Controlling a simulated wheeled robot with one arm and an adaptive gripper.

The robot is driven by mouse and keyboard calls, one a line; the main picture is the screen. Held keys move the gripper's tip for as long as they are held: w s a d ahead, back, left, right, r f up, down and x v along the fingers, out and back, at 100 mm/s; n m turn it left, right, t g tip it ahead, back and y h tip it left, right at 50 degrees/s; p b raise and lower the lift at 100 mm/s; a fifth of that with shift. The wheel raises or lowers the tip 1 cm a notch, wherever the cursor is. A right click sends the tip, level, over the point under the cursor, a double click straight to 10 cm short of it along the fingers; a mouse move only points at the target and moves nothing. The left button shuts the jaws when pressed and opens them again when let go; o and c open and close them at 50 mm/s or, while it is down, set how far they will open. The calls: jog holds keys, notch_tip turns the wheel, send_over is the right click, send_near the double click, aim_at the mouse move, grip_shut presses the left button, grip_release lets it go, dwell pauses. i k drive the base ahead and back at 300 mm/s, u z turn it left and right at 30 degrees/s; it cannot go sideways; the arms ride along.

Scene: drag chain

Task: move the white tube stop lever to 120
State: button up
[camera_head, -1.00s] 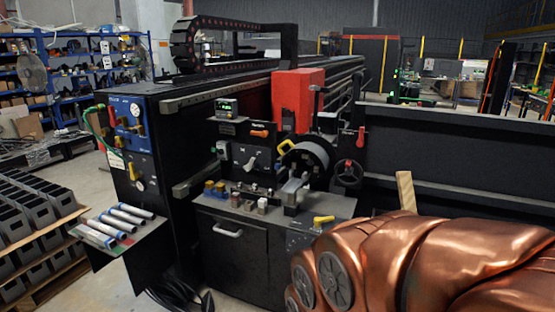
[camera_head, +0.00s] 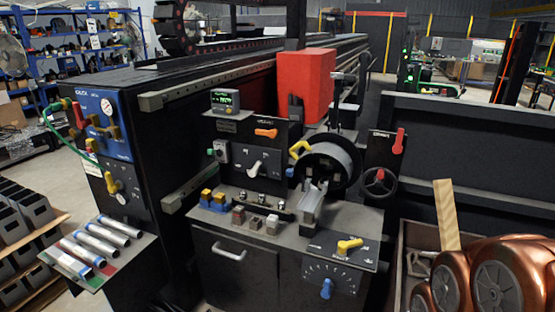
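The white lever (camera_head: 256,168) is on the dark upright panel (camera_head: 240,143) at the front of the machine, below an orange lever (camera_head: 266,133). It is short and tilted, with its upper end toward the right. Markings around it are too small to read, so I cannot tell its setting. My gripper is not in view, and nothing is seen touching the lever.
A control shelf with small blocks (camera_head: 238,216) juts out below the panel. A yellow lever (camera_head: 348,246) and a blue lever (camera_head: 326,288) with a scale are lower right. A red block (camera_head: 306,85) and a dark reel (camera_head: 328,172) stand to the right.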

aim_at(252, 172)
jog(key=u, duration=0.15)
jog(key=i, duration=0.6)
jog(key=u, duration=0.95)
jog(key=i, duration=0.55)
jog(key=u, duration=0.7)
